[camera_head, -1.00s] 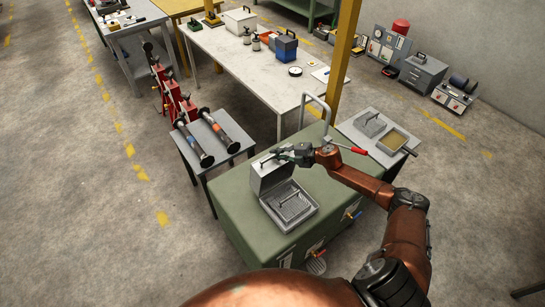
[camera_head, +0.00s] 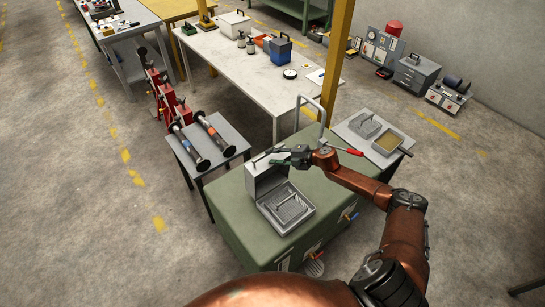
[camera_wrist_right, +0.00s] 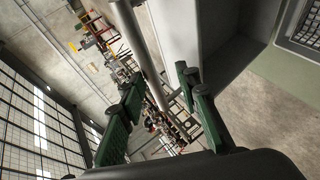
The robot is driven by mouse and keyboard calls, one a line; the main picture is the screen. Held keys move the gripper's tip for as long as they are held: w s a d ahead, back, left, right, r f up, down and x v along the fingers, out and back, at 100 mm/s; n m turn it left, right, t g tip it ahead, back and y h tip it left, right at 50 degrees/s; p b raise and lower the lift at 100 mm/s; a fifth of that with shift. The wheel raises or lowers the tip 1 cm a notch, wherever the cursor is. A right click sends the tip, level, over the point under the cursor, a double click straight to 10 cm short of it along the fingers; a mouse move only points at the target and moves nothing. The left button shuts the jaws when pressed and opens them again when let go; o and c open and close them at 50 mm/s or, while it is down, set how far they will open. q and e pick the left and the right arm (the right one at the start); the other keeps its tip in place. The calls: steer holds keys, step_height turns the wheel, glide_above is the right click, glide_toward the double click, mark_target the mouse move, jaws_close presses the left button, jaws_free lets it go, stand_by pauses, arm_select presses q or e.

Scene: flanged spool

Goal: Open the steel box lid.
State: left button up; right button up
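The steel box (camera_head: 307,210) sits on a green cabinet in the head view, with its ribbed inside showing. Its lid (camera_head: 262,183) stands raised, roughly upright, along the box's far left edge. My right gripper (camera_head: 276,158) is at the lid's upper edge, partly covering it. In the right wrist view, the green fingers (camera_wrist_right: 160,80) are spread apart, with a grey bar (camera_wrist_right: 138,45), seemingly the lid's handle, running between them. A wide gap separates the bar from the left finger; contact with the right one is unclear. My left gripper is out of view.
The green cabinet (camera_head: 237,205) has free room left of the box. A yellow post (camera_head: 338,55) stands behind.

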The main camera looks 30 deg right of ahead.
steer(key=v, duration=1.1)
steer(key=shift+s+r, duration=0.15)
steer(key=shift+r, duration=0.05)
steer(key=shift+d, duration=0.1)
